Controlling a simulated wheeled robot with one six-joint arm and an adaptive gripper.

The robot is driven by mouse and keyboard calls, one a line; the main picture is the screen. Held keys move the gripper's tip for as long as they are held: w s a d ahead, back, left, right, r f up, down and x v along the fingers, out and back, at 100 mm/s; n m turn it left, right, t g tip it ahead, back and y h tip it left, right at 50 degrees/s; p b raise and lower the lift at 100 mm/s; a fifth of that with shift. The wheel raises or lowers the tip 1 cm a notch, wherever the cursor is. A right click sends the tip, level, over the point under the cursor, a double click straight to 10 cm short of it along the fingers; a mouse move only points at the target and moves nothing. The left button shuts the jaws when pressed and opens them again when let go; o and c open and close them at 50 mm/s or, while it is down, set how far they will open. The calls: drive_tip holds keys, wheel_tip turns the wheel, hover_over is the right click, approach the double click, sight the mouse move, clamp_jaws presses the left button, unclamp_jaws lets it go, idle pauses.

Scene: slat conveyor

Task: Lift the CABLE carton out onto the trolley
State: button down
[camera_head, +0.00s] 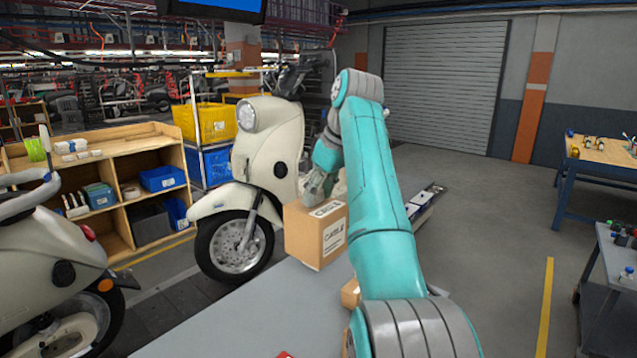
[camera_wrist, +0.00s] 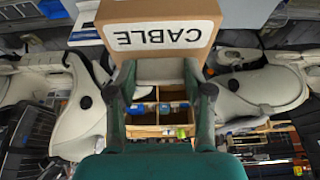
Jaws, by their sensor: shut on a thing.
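The CABLE carton (camera_head: 309,243) is a brown box with white labels, near the middle of the head view. My gripper (camera_head: 319,192) is shut on it from above, at its top edge. In the wrist view the carton (camera_wrist: 205,52) fills the top centre, its CABLE label upside down. Both fingers of my gripper (camera_wrist: 163,78) reach its near edge there. The carton looks upright at the far end of a grey flat top (camera_head: 235,322); I cannot tell whether it touches it. I cannot tell for sure whether this top is the trolley. My arm hides the space behind.
Another carton (camera_head: 350,292) shows partly behind my arm. A cream scooter (camera_head: 262,150) stands just left of the CABLE carton, another scooter (camera_head: 45,265) at the left. A wooden shelf (camera_head: 110,165) stands behind them. Open floor (camera_head: 480,230) lies to the right, before a workbench (camera_head: 600,165).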

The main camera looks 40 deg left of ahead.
sight(335, 241)
wheel_tip(335, 241, down, 19)
idle(1.7)
drive_tip(key=shift+d, duration=0.2)
idle(0.5)
drive_tip(key=shift+f, duration=0.55)
idle(0.6)
drive_tip(key=shift+c, duration=1.9)
unclamp_jaws()
drive_tip(key=v, duration=1.2)
drive_tip(key=shift+a, duration=0.1)
